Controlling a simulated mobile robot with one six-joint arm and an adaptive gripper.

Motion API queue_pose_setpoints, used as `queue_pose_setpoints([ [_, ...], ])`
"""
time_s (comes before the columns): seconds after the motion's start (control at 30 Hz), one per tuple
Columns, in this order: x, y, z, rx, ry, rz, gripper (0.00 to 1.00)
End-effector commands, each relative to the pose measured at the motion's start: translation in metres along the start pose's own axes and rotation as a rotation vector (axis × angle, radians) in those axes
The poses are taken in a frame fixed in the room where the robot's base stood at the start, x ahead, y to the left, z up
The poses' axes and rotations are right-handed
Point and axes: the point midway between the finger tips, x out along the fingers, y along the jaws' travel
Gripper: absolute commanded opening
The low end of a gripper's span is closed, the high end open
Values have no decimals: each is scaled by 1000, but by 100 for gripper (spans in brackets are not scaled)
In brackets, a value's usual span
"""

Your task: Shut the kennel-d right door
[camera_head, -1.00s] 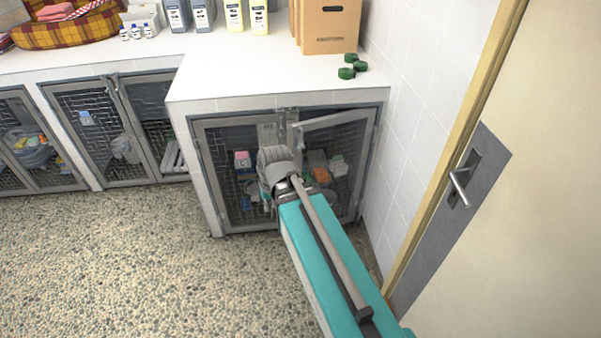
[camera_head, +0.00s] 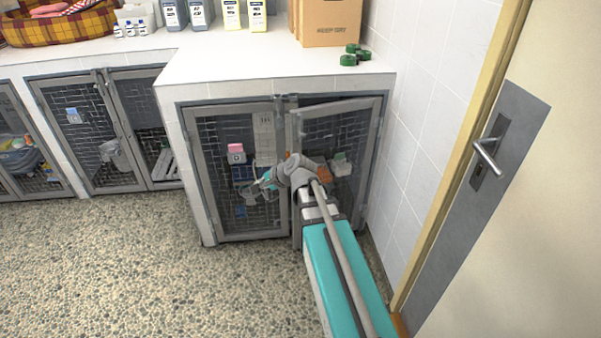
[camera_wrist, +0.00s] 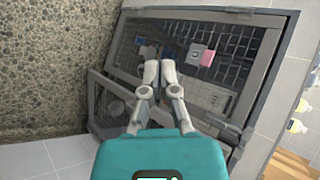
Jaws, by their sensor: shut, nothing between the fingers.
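The kennel at the right end, under the white counter, has two grey-framed mesh doors; no letter is legible. Its left door (camera_head: 232,128) looks flush with the frame. Its right door (camera_head: 335,108) stands ajar, its left edge out from the frame and its hinge side by the tiled wall. My gripper (camera_head: 262,181) is shut and empty at the middle of the kennel front, its fingertips toward the left door. My wrist hides part of the right door's lower left.
Behind the mesh are a pink box (camera_head: 236,153) and other small items. The tiled wall (camera_head: 425,130) and a room door with a handle (camera_head: 487,155) are close on the right. Open pebbled floor (camera_head: 120,270) lies to the left.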

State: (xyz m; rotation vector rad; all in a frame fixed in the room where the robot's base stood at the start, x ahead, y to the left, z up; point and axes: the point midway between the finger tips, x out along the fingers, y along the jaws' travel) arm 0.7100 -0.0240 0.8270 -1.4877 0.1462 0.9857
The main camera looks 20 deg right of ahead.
Motion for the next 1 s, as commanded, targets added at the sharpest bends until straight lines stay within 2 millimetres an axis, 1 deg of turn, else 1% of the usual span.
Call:
queue_pose_setpoints([
  [0.03, 13, 9, -11, 49, 6, -34, 0],
  [0.27, 33, 13, -50, 293, 23, -201, 0],
  [0.4, 42, 18, -76, 444, 27, -303, 0],
  [0.67, 54, 31, -128, 728, 16, -492, 0],
  [0.87, 59, 47, -171, 948, -7, -640, 0],
  [1.0, 61, 61, -202, 1103, -30, -744, 0],
])
